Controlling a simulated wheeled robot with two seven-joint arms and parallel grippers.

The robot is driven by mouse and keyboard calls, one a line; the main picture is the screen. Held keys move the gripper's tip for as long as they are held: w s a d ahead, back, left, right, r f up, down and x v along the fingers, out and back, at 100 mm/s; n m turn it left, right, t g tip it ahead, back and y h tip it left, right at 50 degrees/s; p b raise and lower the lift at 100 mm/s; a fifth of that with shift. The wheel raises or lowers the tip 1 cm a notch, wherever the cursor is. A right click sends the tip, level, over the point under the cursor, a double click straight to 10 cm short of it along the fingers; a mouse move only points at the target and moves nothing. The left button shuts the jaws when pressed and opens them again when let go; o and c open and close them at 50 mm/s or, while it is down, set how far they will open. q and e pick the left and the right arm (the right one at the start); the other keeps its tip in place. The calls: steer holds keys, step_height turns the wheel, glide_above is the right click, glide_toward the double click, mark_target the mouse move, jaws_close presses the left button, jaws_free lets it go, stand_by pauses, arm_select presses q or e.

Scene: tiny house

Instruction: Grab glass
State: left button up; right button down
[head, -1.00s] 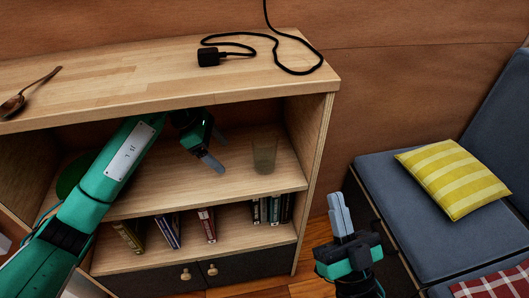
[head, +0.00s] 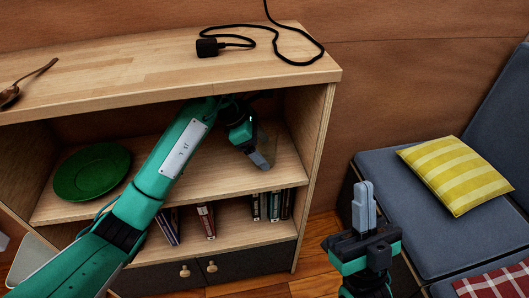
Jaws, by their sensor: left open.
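A clear glass (head: 269,143) stands upright on the upper shelf inside the wooden cabinet, near its right side. My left gripper (head: 263,150) is at the glass, with its open fingers reaching in from the left. The near finger covers part of the glass, and I cannot tell whether it touches. My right gripper (head: 364,205) is outside the cabinet at the right, its fingers together with nothing visible between them.
The cabinet top (head: 140,75) is close above my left arm. A green plate (head: 92,172) lies on the same shelf at left. Several books (head: 272,205) stand on the shelf below. A cushioned seat (head: 400,185) with a yellow striped pillow (head: 455,176) is at right.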

arm_select(q)
steer(key=c, duration=1.1)
steer(key=shift+c, duration=0.2)
